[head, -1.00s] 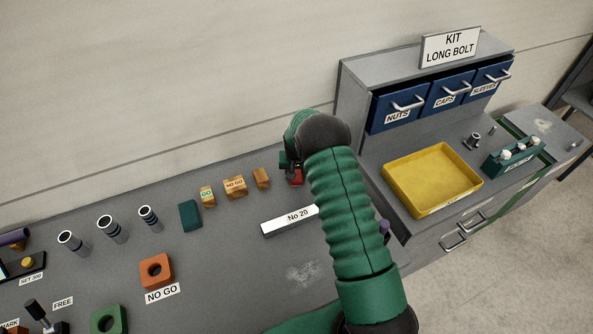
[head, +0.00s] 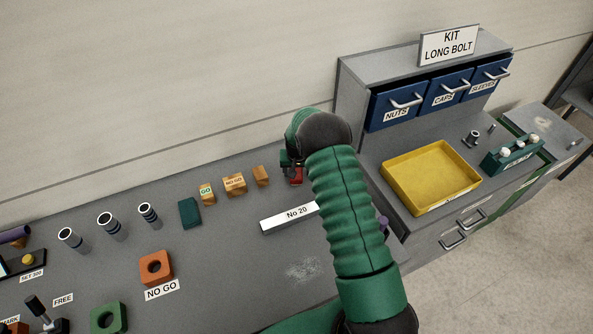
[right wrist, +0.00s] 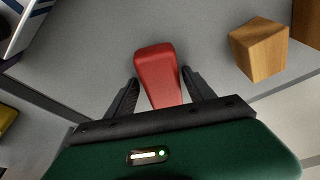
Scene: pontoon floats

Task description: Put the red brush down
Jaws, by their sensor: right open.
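The red brush (right wrist: 158,75) lies on the grey bench top in the right wrist view, its near part between the two fingers of my right gripper (right wrist: 160,90). The fingers stand apart with a gap on each side of the brush. In the head view a small red part of the brush (head: 297,175) shows beneath my right gripper (head: 289,164), near the wall. My green right arm hides much of that spot. My left gripper is not in view.
Wooden blocks (head: 234,184) stand just left of the brush; one block (right wrist: 259,48) is close by in the right wrist view. The No 20 bar (head: 290,218) lies in front. A yellow tray (head: 425,207) and drawer unit (head: 345,88) are at right.

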